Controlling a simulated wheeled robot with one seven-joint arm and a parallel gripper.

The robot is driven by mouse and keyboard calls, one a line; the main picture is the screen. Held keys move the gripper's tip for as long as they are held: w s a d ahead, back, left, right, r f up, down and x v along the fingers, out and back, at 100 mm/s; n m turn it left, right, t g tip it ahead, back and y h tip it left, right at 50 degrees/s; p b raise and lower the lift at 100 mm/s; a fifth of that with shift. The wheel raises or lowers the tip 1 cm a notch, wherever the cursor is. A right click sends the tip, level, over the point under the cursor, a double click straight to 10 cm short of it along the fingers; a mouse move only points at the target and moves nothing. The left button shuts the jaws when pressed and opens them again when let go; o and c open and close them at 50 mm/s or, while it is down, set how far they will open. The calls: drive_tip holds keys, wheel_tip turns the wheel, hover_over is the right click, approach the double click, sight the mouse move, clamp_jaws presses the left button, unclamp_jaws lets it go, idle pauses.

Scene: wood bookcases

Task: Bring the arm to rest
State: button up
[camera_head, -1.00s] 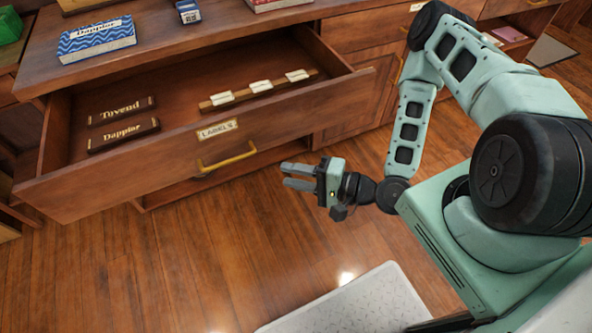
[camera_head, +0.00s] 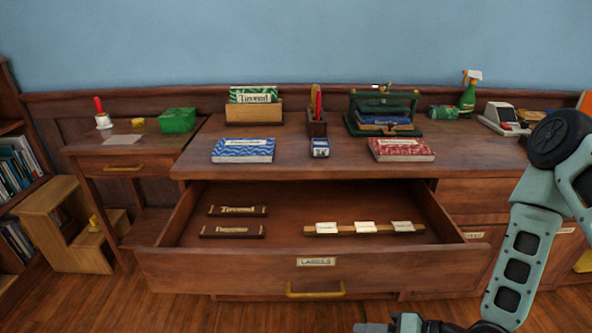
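My arm (camera_head: 522,258) shows at the right edge of the head view, bent, with its upper part in front of the desk's right end. My gripper (camera_head: 372,327) is mostly cut off by the bottom edge, in front of the open drawer and to the right of its handle. Only a bit of a finger and the wrist show, so its opening cannot be told. Nothing is seen held in the part that shows.
The labels drawer (camera_head: 225,268) stands pulled out, with two dark name plates and a strip of white cards inside. The desk top (camera_head: 300,165) above carries books, a pen holder and a green press. A wooden step stool (camera_head: 60,225) stands at left.

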wheel_tip(320, 180, up, 16)
drive_tip(key=n+g+h+p, duration=0.4)
drive_tip(key=n+h+p, duration=0.1)
drive_tip(key=n+h, duration=0.3)
drive_tip(key=s+r+n+h+p, duration=0.1)
drive_tip(key=s+r, duration=0.4)
drive_tip(key=r, duration=0.3)
drive_tip(key=s+a+r+n+g+h+p, duration=0.1)
drive_tip(key=s+r+p, duration=0.1)
drive_tip(key=s+r, duration=0.4)
wheel_tip(320, 180, up, 3)
drive_tip(key=shift+s+a+r, duration=0.1)
drive_tip(key=shift+s+a, duration=0.1)
drive_tip(key=shift+s, duration=0.05)
drive_tip(key=shift+p, duration=0.3)
